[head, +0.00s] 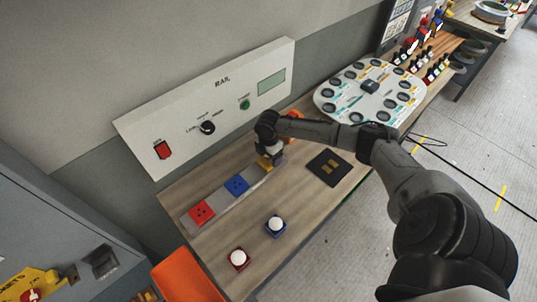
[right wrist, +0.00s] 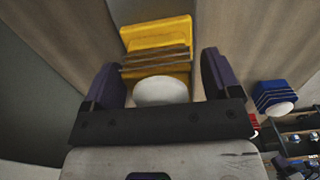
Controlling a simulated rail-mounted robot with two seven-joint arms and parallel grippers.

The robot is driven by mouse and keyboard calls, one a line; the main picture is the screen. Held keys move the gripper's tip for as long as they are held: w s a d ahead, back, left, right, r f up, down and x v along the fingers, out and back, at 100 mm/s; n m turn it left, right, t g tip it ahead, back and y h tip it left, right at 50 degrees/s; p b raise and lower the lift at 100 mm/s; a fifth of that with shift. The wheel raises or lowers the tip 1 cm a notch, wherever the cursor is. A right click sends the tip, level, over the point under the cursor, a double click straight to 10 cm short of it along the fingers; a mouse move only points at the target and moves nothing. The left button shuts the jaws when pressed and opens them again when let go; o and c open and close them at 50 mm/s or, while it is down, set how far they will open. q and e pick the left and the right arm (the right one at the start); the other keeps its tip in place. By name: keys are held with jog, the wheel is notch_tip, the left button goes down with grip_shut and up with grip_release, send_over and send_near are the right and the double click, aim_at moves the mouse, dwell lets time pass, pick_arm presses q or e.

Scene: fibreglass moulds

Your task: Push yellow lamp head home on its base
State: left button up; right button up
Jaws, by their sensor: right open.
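In the head view the rail (head: 222,205) lies on the bench with a red base (head: 201,212) and a blue base (head: 236,186). Yellow shows at its right end, under my right gripper (head: 271,162). In the right wrist view the yellow lamp head, with a white dome (right wrist: 160,91) and ribbed body (right wrist: 156,62), sits in front of a yellow base (right wrist: 155,32). My right gripper's fingers (right wrist: 160,84) are open, one on each side of the dome. I cannot tell whether head and base are fully seated. My left gripper is not in view.
A blue lamp head (head: 275,225) and a red lamp head (head: 238,258) stand on the bench in front of the rail. A black pad (head: 328,168) lies right of the gripper. The RAIL panel (head: 215,105) stands behind. A white round-holed board (head: 370,92) is further right.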

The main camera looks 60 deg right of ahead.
jog(key=shift+r, duration=0.25)
notch_tip(320, 180, up, 13)
jog(key=shift+r, duration=0.2)
dwell(0.4)
dwell(0.4)
